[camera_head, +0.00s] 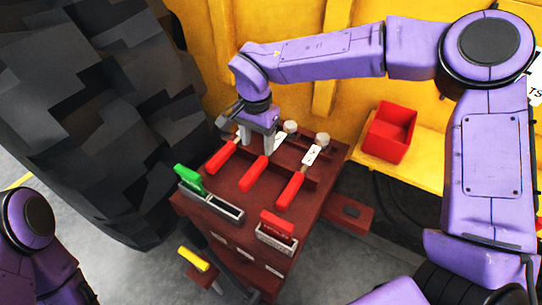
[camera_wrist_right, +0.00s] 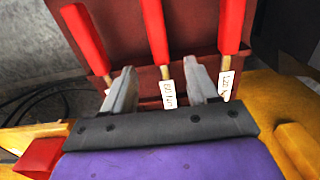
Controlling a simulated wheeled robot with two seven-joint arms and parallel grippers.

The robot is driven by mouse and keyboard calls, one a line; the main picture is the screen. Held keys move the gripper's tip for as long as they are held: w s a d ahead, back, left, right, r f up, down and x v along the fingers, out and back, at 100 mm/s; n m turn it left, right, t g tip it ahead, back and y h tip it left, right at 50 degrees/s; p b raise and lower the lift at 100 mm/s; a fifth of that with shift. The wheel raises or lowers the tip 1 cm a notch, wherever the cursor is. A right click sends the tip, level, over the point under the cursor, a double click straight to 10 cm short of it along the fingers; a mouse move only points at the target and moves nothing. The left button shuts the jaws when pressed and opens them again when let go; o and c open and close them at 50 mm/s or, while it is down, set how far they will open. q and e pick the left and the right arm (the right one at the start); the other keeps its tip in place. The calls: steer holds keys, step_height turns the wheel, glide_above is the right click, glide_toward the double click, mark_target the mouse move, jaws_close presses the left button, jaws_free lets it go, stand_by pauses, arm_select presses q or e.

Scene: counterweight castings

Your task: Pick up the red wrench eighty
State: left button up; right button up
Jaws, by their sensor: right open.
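Three red-handled wrenches lie side by side on a dark red stand (camera_head: 230,190): a left one (camera_head: 221,158), a middle one (camera_head: 253,174) and a right one (camera_head: 291,191). White tags sit on their shanks, but I cannot read which says eighty. My right gripper (camera_head: 258,140) points down over the middle wrench's shank. In the wrist view its open fingers (camera_wrist_right: 162,85) stand on either side of the middle wrench (camera_wrist_right: 155,30), with nothing clamped. The middle wrench's far end is partly hidden by the gripper. My left gripper is out of view.
A green-handled item (camera_head: 188,178) and a red block (camera_head: 277,222) sit in holders at the stand's front. A yellow-handled item (camera_head: 193,258) is lower down. A red bin (camera_head: 390,132) stands on the yellow ledge to the right. A large black tyre (camera_head: 95,110) fills the left.

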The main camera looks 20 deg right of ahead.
mark_target(258, 164)
steer(key=f, duration=1)
steer(key=shift+s+a+f, duration=0.15)
steer(key=shift+s+f, duration=0.05)
steer(key=shift+f, duration=0.05)
jaws_close()
steer(key=shift+r, duration=0.1)
stand_by(0.8)
